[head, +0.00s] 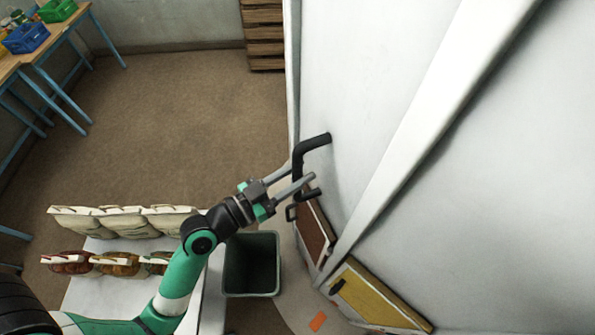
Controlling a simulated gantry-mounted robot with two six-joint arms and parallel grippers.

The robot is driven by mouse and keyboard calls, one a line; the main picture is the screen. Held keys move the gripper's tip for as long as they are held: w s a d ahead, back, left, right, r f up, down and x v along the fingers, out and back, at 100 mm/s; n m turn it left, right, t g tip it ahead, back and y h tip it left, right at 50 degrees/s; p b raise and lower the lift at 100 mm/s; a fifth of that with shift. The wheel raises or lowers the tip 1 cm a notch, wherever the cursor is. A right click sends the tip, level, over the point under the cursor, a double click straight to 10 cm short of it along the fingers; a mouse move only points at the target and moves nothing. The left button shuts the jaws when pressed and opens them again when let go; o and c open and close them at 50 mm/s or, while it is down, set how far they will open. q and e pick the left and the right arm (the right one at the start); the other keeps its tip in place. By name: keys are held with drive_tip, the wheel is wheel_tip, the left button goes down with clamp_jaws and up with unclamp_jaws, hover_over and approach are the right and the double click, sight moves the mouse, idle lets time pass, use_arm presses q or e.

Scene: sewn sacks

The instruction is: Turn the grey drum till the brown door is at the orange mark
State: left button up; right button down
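The grey drum (375,85) fills the right side of the head view, pale, with a raised rib running down it. The brown door (314,232) is low on the drum, left of the rib, partly hidden by a black handle. The orange mark (318,321) is at the bottom edge, below the brown door and apart from it. My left gripper (302,171) is at a black bar handle (314,142) on the drum. Its fingers are apart, one on each side of the bar; contact is hard to tell. My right gripper is not in view.
A yellow door (378,300) is right of the rib, nearer the orange mark. A dark green bin (252,265) stands below my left gripper. Cream sacks (125,222) and brown-topped sacks (115,264) sit at lower left. Open floor (185,120) lies behind.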

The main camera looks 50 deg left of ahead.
use_arm(q)
clamp_jaws()
idle(1.1)
